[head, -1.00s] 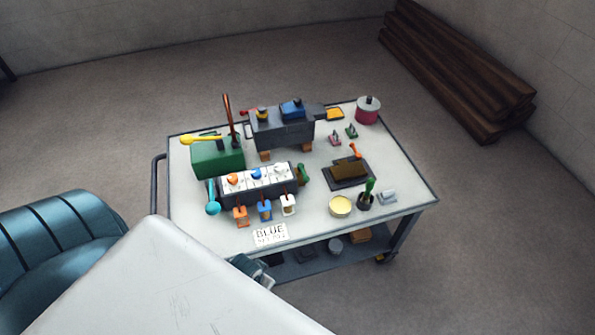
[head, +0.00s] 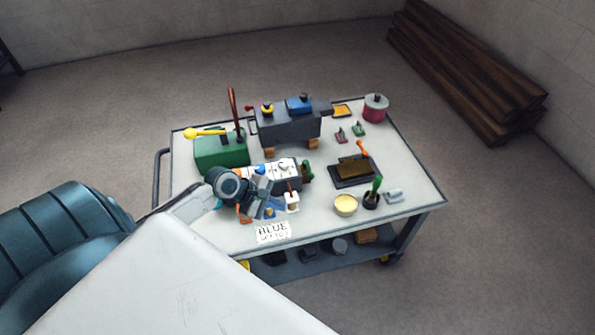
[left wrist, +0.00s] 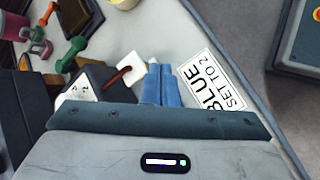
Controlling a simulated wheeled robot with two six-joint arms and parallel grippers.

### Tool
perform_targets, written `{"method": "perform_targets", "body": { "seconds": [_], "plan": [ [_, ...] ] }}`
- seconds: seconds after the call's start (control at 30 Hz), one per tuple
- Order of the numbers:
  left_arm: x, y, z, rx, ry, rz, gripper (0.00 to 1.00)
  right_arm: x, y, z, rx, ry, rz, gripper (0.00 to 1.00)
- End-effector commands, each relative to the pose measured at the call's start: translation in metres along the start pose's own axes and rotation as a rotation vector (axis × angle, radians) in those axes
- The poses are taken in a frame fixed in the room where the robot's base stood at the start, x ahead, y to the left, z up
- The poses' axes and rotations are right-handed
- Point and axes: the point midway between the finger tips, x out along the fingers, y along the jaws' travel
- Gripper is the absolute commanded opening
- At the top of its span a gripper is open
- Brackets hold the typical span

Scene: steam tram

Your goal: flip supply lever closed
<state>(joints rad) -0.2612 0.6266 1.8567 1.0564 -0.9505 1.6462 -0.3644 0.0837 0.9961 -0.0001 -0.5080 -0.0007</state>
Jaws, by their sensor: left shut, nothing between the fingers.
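I cannot tell which lever is the supply lever. My left gripper (head: 262,199) is shut and empty over the block's front left, hiding most of the block's left end. My right gripper is not in view.
A card reading "BLUE SET TO 2" (head: 273,231) lies near the front edge. The cart's right front corner is clear.

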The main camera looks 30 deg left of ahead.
Motion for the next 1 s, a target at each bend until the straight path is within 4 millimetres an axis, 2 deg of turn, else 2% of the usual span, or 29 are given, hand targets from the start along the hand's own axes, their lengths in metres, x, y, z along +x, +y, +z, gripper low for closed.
{"method": "perform_targets", "body": {
  "seconds": [0.03,0.2,0.4,0.6,1.0],
  "plan": [
    [-0.005,0.015,-0.007,-0.104,-0.017,0.019,0.0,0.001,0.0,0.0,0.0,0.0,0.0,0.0],
    [-0.024,0.06,-0.022,-0.46,-0.092,0.073,0.0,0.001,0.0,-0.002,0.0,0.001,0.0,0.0],
    [-0.041,0.094,-0.032,-0.727,-0.156,0.106,0.0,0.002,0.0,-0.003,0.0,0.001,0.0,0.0],
    [-0.047,0.104,-0.035,-0.808,-0.179,0.113,0.0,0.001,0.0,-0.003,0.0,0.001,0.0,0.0],
    [-0.042,0.104,-0.034,-0.808,-0.18,0.115,0.0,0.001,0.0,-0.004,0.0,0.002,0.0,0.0]
  ]
}}
